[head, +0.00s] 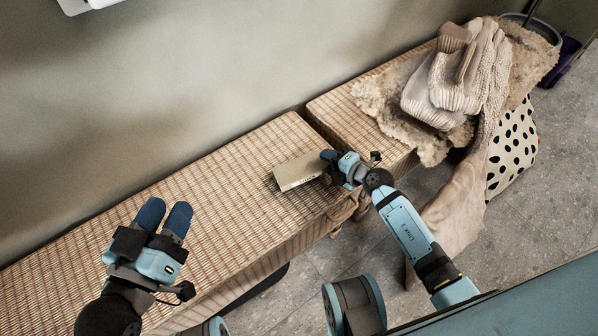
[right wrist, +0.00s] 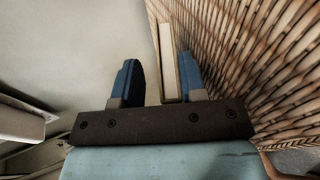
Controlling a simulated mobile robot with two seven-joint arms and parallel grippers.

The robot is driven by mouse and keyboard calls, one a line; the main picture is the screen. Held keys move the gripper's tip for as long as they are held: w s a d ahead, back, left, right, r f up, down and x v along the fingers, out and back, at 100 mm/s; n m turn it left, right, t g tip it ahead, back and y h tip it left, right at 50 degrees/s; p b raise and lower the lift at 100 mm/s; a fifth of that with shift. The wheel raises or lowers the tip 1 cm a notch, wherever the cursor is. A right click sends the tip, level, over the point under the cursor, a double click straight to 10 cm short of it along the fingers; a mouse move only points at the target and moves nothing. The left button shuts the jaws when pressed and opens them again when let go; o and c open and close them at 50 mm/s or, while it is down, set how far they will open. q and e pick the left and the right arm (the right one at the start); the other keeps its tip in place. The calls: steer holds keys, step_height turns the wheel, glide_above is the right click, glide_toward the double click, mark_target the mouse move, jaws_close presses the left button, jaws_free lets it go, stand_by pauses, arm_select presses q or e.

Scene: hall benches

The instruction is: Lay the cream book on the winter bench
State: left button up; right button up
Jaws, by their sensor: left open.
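The cream book (head: 296,173) is over the left wicker bench (head: 190,190), near its right end, cover up. My right gripper (head: 326,166) is at the book's right end. In the right wrist view the book (right wrist: 168,60) lies between the spread fingers (right wrist: 159,82), close to the right finger, with a gap to the left one. I cannot tell whether the book touches the bench. The right-hand wicker bench (head: 338,106), with winter clothing on it, looks like the winter bench. My left gripper (head: 165,217) is open and empty above the left bench.
A fur throw (head: 380,98), a knitted cream bundle (head: 452,88) and a hanging scarf (head: 462,195) cover much of the right-hand bench. Its left end is bare. A dotted bag (head: 512,150) stands on the floor beside it. A narrow gap separates the benches; a wall runs behind.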

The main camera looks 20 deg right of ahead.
steer(key=p+v, duration=0.2)
steer(key=v, duration=0.2)
steer(key=shift+s+d+r, duration=0.1)
steer(key=shift+r, duration=0.1)
steer(key=shift+s+d+r+p, duration=0.15)
steer(key=shift+s+d+p, duration=0.2)
steer(key=shift+s+p, duration=0.2)
step_height(320, 180, up, 7)
steer(key=s+d+p, duration=0.1)
steer(key=s+p, duration=0.1)
steer(key=p, duration=0.6)
steer(key=shift+s, duration=0.3)
steer(key=shift+d, duration=0.15)
